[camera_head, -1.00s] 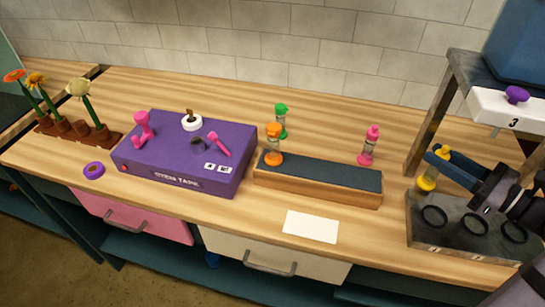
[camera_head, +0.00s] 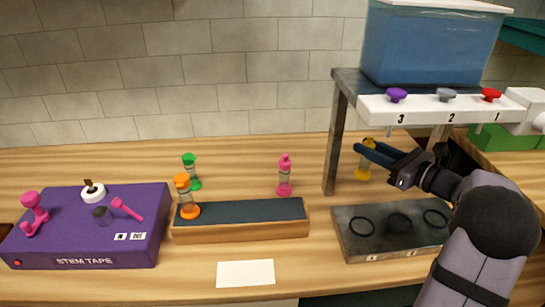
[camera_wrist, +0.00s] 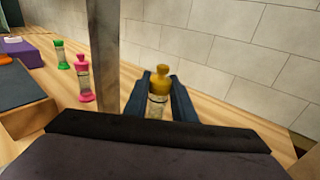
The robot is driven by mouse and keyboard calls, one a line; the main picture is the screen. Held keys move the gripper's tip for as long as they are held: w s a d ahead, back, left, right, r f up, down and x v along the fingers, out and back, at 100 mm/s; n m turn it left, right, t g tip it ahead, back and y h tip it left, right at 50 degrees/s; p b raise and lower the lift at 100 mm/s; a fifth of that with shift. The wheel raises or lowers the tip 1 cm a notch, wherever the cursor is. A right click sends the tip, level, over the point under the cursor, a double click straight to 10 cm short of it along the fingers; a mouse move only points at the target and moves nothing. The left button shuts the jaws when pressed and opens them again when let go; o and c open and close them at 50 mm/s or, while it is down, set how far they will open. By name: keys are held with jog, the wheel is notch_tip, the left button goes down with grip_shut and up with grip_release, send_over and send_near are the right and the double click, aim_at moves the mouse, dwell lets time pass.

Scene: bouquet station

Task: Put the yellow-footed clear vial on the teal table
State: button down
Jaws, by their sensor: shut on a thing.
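The clear vial with yellow ends (camera_head: 363,172) is near the shelf's left leg, behind the grey tray. My gripper (camera_head: 372,155) is shut on it, with its blue fingers on either side of the clear middle. In the wrist view the vial's yellow top (camera_wrist: 159,83) rises between the fingers, roughly upright; its lower end is hidden. I cannot tell whether its foot touches the wooden counter. A teal surface (camera_head: 525,37) shows at the upper right edge; I cannot tell whether it is the teal table.
The shelf (camera_head: 340,130) with a blue tank (camera_head: 430,45) and knobs stands over the grey tray (camera_head: 350,248) with its black rings. Left are a pink vial (camera_head: 285,178), green vial (camera_head: 191,172), orange vial (camera_head: 183,195), dark-topped block (camera_head: 250,232) and purple box (camera_head: 140,225).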

jog(key=shift+f+p+x, duration=0.4)
jog(key=shift+p+x, duration=0.3)
jog(key=shift+x, duration=2.3)
jog(key=shift+f+p+x, duration=0.45)
jog(key=shift+p+x, duration=0.3)
jog(key=shift+x, duration=2.25)
jog(key=shift+f+p+x, duration=0.4)
jog(key=shift+p+x, duration=0.3)
jog(key=shift+x, duration=2.25)
jog(key=shift+f, duration=0.1)
jog(key=c, duration=1.6)
grip_release()
jog(key=shift+s, duration=0.1)
jog(key=shift+o, duration=0.6)
jog(key=shift+s+d, duration=0.2)
jog(key=shift+d, duration=0.05)
jog(key=b+v, duration=0.2)
jog(key=v, duration=0.9)
jog(key=shift+s, duration=0.2)
